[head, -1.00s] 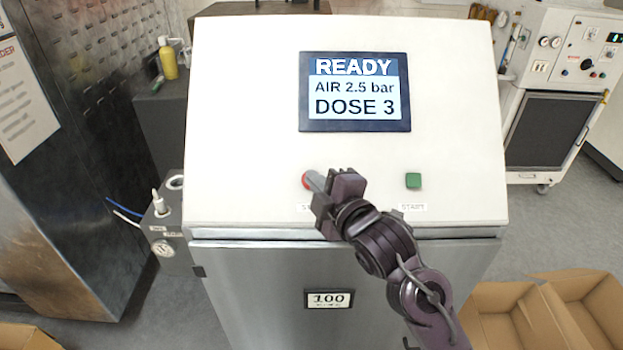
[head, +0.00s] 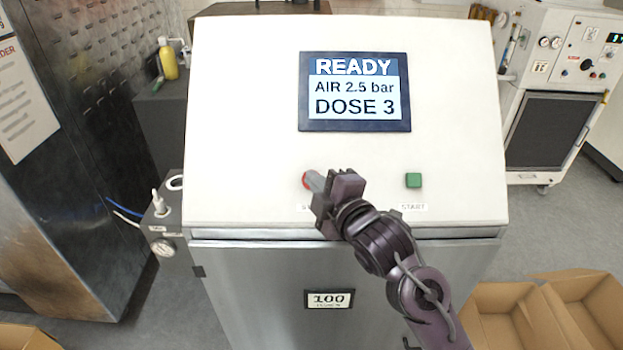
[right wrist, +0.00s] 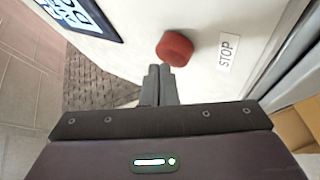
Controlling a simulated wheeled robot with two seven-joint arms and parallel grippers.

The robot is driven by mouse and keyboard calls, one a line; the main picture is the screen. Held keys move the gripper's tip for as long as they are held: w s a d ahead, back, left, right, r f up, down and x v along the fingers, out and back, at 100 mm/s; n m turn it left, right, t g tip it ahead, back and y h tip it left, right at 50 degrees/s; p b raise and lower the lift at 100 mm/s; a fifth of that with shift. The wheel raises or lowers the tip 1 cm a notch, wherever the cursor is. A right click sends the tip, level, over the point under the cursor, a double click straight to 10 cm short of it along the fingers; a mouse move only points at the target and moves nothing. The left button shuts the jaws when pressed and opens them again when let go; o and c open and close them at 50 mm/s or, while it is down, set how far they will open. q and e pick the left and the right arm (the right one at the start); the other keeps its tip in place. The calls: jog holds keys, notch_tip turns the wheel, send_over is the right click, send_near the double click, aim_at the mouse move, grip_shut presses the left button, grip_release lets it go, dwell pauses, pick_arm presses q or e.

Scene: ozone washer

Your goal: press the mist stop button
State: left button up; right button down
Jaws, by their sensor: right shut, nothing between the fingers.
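The red stop button (head: 306,181) is on the lower middle of the white sloped panel (head: 250,120). In the head view it is partly hidden by my right gripper (head: 314,182). In the right wrist view the round red button (right wrist: 175,48) shows whole, beside a label reading STOP (right wrist: 228,51). The fingers of my right gripper (right wrist: 159,70) are shut and empty. Their tips lie close to the button, just beside it in the wrist view; whether they touch it I cannot tell. My left gripper is not in view.
A green button (head: 413,180) labelled START sits to the right on the same panel. The screen (head: 355,92) reads READY, AIR 2.5 bar, DOSE 3. A grey box with a gauge (head: 163,247) stands at the panel's left. Open cardboard boxes (head: 500,317) lie at lower right.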

jog(key=shift+w+f, duration=0.35)
dwell(0.6)
dwell(0.3)
jog(key=shift+s+r+p, duration=0.35)
jog(key=shift+s+r, duration=0.25)
jog(key=shift+s, duration=0.05)
jog(key=shift+s+r+p, duration=1.15)
jog(key=shift+s+r, duration=0.6)
jog(key=shift+r, duration=0.05)
